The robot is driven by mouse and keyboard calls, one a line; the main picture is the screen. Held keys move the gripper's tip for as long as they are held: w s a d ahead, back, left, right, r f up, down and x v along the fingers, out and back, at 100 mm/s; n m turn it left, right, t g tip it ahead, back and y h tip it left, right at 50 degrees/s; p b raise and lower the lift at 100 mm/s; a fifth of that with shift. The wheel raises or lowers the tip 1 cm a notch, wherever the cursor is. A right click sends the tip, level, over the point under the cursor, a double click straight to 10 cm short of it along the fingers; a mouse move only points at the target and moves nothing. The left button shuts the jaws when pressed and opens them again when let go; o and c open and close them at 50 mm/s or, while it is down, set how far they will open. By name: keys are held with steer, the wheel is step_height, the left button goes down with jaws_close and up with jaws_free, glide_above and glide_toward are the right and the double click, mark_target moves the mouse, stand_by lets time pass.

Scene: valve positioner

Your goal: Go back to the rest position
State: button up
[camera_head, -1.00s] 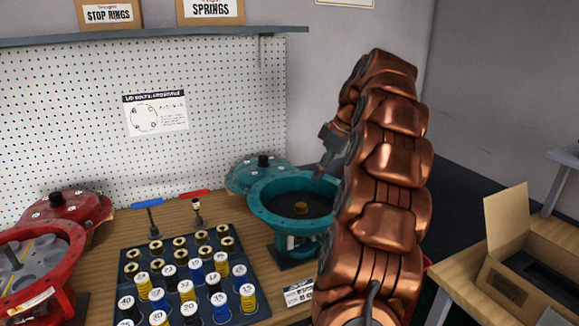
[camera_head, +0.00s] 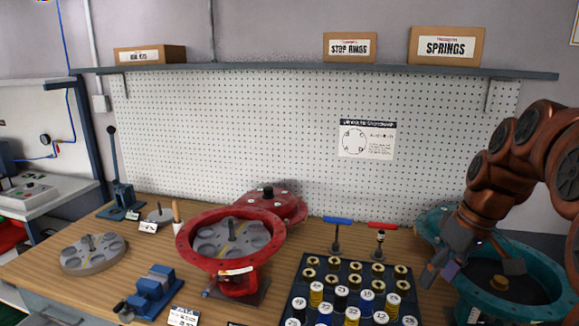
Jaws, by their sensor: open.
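My copper-coloured arm comes in from the right edge of the head view and bends down to the left. My gripper (camera_head: 438,270) is at its lower end, small and dark, over the left rim of the teal round housing (camera_head: 545,312). Its jaws are open and I see nothing between them. I cannot tell how far above the rim it is. My arm hides part of the housing's back.
A red housing (camera_head: 186,246) with a red lid (camera_head: 290,205) behind it stands mid-bench. A dark tray (camera_head: 292,285) holds several springs and rings. A blue-handled tool (camera_head: 337,221) and a red-handled tool (camera_head: 382,226) stand behind it. A pegboard (camera_head: 240,130) and a shelf (camera_head: 260,68) are at the back.

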steer(key=s+a+f+m+g+h+p, duration=0.15)
steer(key=s+a+f, duration=0.25)
steer(key=s+a, duration=0.7)
steer(key=s+a+f+m, duration=0.1)
steer(key=s+f, duration=0.2)
steer(key=s, duration=0.3)
steer(key=s+a+f+m+g+h, duration=0.1)
steer(key=s+a+f, duration=0.1)
steer(key=s, duration=0.4)
steer(key=shift+s+a+f+p, duration=0.25)
steer(key=shift+s+f+p, duration=0.15)
steer(key=shift+f, duration=0.1)
steer(key=shift+g, duration=0.25)
steer(key=shift+c, duration=0.2)
